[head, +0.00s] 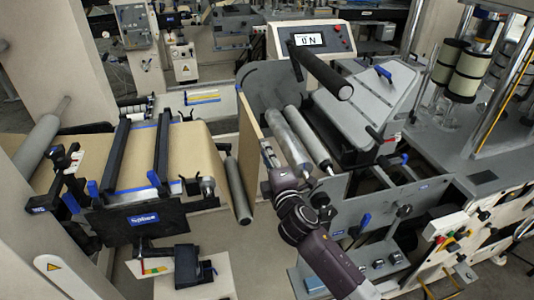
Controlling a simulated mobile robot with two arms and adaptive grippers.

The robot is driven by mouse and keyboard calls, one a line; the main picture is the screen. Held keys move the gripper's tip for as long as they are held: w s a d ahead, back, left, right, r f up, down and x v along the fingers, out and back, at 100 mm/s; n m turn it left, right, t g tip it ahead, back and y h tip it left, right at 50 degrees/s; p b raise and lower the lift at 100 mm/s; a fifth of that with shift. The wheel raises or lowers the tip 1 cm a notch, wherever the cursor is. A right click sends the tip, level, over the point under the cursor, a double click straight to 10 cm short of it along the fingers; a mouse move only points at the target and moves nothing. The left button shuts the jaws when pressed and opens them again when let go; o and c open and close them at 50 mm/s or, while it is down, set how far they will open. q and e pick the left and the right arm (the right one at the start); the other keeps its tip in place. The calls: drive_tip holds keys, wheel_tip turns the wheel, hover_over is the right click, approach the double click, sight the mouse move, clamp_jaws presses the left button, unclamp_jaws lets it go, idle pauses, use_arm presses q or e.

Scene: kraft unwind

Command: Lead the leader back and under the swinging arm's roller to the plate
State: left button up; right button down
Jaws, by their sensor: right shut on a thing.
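The brown kraft leader (251,125) shows as a steep, narrow sheet between the left-hand table and the roller frame. My right gripper (268,157) is at its right side, shut on the leader; the fingertips are small and partly hidden. The kraft web (190,150) lies over the table further left. A dark roller (325,76) sticks out above the frame and looks like the swinging arm's roller. A grey sloping plate (372,100) lies behind it to the right; I cannot tell whether it is the task's plate. My left gripper is not in view.
Two pale rollers (308,138) lie right beside my right gripper. A grey roller (238,190) stands left of it. Black clamp bars (163,150) cross the web. A display (311,39) reads 0 N. The floor below the leader is open.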

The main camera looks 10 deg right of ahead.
drive_tip(key=r+p, duration=0.3)
drive_tip(key=shift+d+r, duration=0.15)
drive_tip(key=shift+d, duration=0.15)
drive_tip(key=shift+d+r, duration=0.15)
drive_tip(key=shift+r, duration=0.1)
drive_tip(key=shift+d+r, duration=0.2)
drive_tip(key=shift+r, duration=0.4)
drive_tip(key=w+d, duration=0.2)
drive_tip(key=d, duration=2.3)
drive_tip(key=shift+d+b, duration=0.35)
drive_tip(key=shift+d, duration=0.05)
